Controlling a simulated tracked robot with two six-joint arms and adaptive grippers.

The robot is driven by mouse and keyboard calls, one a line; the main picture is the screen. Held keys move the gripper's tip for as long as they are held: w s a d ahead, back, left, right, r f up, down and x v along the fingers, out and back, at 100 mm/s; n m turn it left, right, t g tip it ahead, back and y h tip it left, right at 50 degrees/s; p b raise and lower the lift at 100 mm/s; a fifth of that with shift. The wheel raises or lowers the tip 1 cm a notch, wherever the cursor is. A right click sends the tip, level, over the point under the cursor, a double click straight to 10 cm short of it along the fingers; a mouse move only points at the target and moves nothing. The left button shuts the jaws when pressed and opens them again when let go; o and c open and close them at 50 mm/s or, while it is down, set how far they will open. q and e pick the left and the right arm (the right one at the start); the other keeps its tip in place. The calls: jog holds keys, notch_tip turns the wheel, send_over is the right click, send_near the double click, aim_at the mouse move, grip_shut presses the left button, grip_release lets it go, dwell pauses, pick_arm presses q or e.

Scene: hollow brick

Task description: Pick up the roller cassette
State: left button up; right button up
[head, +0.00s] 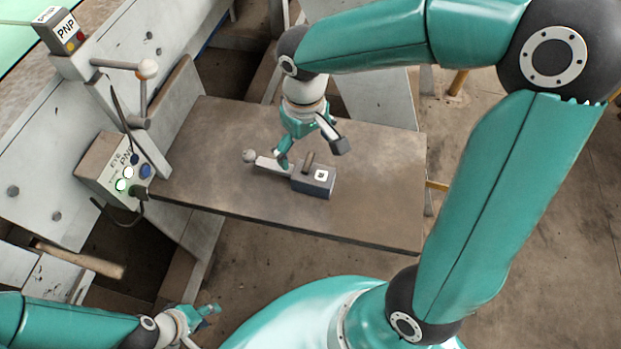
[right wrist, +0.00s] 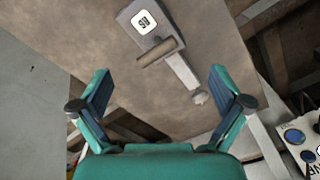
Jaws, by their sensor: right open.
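The roller cassette (head: 313,184) lies on a brown table, a dark grey block with a white label, a short brown roller and a pale bar ending in a round knob. It also shows in the right wrist view (right wrist: 166,46), label at the top and knob nearer me. My right gripper (head: 311,152) is open above the cassette. In the right wrist view its two fingers (right wrist: 160,88) are spread wide with nothing between them. My left gripper (head: 203,325) is at the bottom left, off the table, with its fingers apart and empty; its lower part is near the picture edge.
The tabletop (head: 380,180) is otherwise clear. A control box (head: 114,172) with lit buttons stands at its left edge, below a lever with a round knob (head: 148,68). A hammer-like wooden handle (head: 85,260) lies at the lower left. Metal frame panels stand behind the table.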

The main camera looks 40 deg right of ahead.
aim_at(308, 177)
jog(key=f, duration=0.9)
jog(key=shift+s+d+b, duration=0.2)
jog(key=shift+b, duration=0.15)
jog(key=c, duration=1.7)
jog(key=shift+r, duration=0.1)
